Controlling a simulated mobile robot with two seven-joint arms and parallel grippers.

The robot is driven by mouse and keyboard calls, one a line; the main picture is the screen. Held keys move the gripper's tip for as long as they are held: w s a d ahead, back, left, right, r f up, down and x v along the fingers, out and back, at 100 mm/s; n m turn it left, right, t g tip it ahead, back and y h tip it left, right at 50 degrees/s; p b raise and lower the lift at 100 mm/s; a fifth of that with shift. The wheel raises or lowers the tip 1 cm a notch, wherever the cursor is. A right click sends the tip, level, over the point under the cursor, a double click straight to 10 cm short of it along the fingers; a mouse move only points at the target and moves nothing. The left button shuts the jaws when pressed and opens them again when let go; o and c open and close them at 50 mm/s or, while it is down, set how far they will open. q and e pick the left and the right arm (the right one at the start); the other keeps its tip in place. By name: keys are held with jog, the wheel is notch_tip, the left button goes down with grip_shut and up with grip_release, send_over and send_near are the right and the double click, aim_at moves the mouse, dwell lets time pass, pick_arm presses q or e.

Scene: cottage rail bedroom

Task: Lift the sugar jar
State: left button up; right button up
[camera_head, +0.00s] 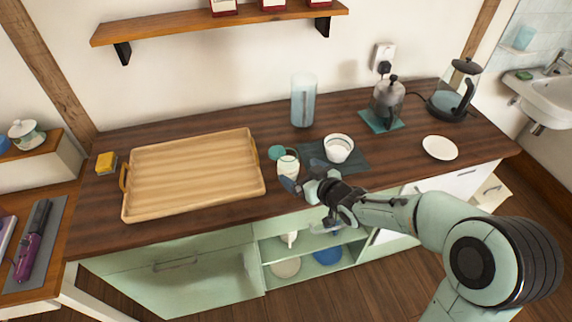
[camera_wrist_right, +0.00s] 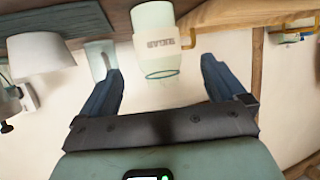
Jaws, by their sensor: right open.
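The sugar jar (camera_head: 288,166) is a small cream jar with a printed label, upright on the dark wooden counter, right of the tray. A teal round piece shows at its upper left in the head view. In the right wrist view the jar (camera_wrist_right: 154,35) appears upside down, with a teal ring near its top. My right gripper (camera_head: 300,178) is open, close in front and to the right of the jar. In the wrist view its two blue fingers (camera_wrist_right: 160,75) spread to either side of the jar, with nothing gripped. My left gripper is out of view.
A wooden tray (camera_head: 190,172) lies left of the jar. A white bowl (camera_head: 338,149) on a dark mat (camera_head: 358,157) stands close at right. A tall glass (camera_head: 303,100) stands behind. A French press (camera_head: 388,98), kettle (camera_head: 455,95) and white plate (camera_head: 440,148) are farther right.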

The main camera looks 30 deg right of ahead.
aim_at(286, 161)
jog(key=b+x, duration=0.1)
jog(key=x, duration=0.8)
jog(key=shift+d+f, duration=0.1)
jog(key=shift+f, duration=0.15)
jog(key=c, duration=1.1)
jog(key=shift+r, duration=0.1)
jog(key=shift+c, duration=1.1)
jog(key=shift+r, duration=0.2)
